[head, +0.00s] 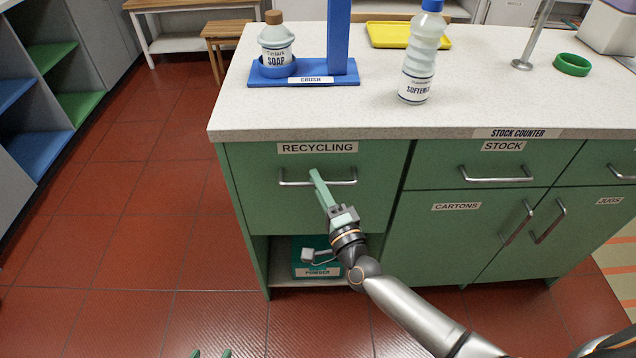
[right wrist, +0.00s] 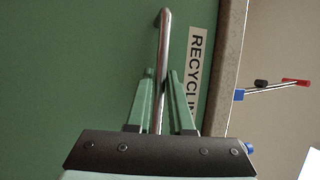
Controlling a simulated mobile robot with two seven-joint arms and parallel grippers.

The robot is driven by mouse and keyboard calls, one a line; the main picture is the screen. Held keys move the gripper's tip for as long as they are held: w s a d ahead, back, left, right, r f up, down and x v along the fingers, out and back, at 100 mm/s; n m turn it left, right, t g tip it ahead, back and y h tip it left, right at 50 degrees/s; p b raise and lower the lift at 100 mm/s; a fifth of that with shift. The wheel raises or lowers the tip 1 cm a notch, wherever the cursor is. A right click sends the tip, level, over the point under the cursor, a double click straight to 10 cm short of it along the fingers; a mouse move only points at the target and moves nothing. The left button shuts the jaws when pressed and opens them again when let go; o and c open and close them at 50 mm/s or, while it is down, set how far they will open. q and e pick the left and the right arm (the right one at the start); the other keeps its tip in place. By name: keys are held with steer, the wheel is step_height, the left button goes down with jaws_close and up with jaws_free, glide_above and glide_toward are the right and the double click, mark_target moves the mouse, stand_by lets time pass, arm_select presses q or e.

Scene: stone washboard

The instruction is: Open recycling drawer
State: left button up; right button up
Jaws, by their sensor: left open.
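The recycling drawer (head: 254,205) is a green front labelled RECYCLING, at the left end of the counter. It looks flush with the cabinet, so shut. Its metal bar handle (head: 295,183) also shows upright in the right wrist view (right wrist: 164,40). My right gripper (head: 316,176) is at the middle of this handle. In the right wrist view its green fingers (right wrist: 161,78) lie close on both sides of the bar, closed on it. My left gripper (head: 211,354) shows only its two separated green fingertips at the bottom edge, over the floor, empty.
An open shelf below the drawer holds a green POWDER box (head: 305,258). Red floor (head: 140,235) is clear left of the counter.

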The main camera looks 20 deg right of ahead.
jaws_close()
stand_by(1.0)
